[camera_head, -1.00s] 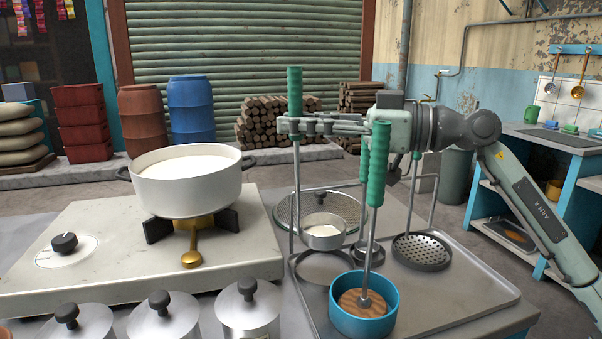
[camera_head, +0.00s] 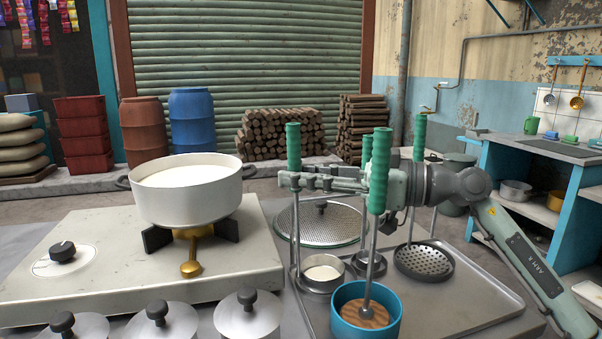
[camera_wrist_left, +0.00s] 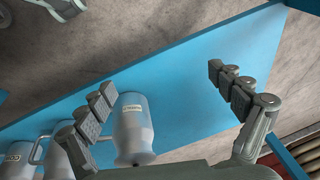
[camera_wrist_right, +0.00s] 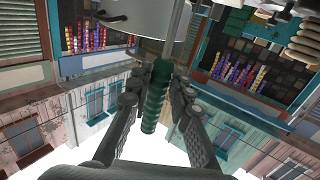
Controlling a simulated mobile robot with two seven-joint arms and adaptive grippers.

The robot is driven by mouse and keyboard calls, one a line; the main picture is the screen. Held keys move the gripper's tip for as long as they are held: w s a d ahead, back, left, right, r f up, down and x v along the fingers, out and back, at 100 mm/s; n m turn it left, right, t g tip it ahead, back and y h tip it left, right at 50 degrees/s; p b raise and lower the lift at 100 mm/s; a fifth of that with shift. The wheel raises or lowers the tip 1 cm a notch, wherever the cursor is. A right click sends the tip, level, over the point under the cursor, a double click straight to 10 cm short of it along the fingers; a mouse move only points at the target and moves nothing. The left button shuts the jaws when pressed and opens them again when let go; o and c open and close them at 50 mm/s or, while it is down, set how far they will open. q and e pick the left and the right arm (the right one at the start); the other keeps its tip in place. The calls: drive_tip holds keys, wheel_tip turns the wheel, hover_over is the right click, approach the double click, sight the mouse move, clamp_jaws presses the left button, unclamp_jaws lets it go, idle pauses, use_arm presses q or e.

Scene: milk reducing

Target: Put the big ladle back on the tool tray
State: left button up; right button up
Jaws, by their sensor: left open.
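The big ladle has a green handle (camera_head: 293,150), a long metal rod and a round bowl (camera_head: 323,273) with white milk in it. The bowl is low at the left side of the grey tool tray (camera_head: 468,312), at its metal ring; I cannot tell if it bears on the tray. My right gripper (camera_head: 291,181) is shut around the lower handle, and the ladle hangs upright. In the right wrist view the green handle (camera_wrist_right: 157,95) is between the fingers. My left gripper (camera_wrist_left: 165,88) is open and empty; it shows only in the left wrist view.
Behind the ladle lies a round mesh lid (camera_head: 320,222). Close on the right stand a blue pot (camera_head: 345,325) with a green-handled tool and a perforated skimmer (camera_head: 424,262). A milk pot (camera_head: 165,200) is on the stove at left. Metal jugs (camera_wrist_left: 132,128) are near my left gripper.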

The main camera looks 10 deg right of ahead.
drive_tip(key=o, duration=0.3)
use_arm(q)
drive_tip(key=shift+w+a+b+v, duration=0.15)
drive_tip(key=shift+b+v, duration=0.2)
drive_tip(key=shift+v, duration=0.5)
drive_tip(key=shift+w+a+b+v, duration=0.15)
drive_tip(key=shift+b+v, duration=0.25)
drive_tip(key=shift+v, duration=0.5)
drive_tip(key=shift+w+b+v, duration=0.1)
drive_tip(key=shift+b+v, duration=0.25)
drive_tip(key=shift+v, duration=0.5)
use_arm(e)
drive_tip(key=shift+r+v, duration=0.2)
drive_tip(key=shift+v, duration=5.85)
use_arm(q)
drive_tip(key=shift+r, duration=0.15)
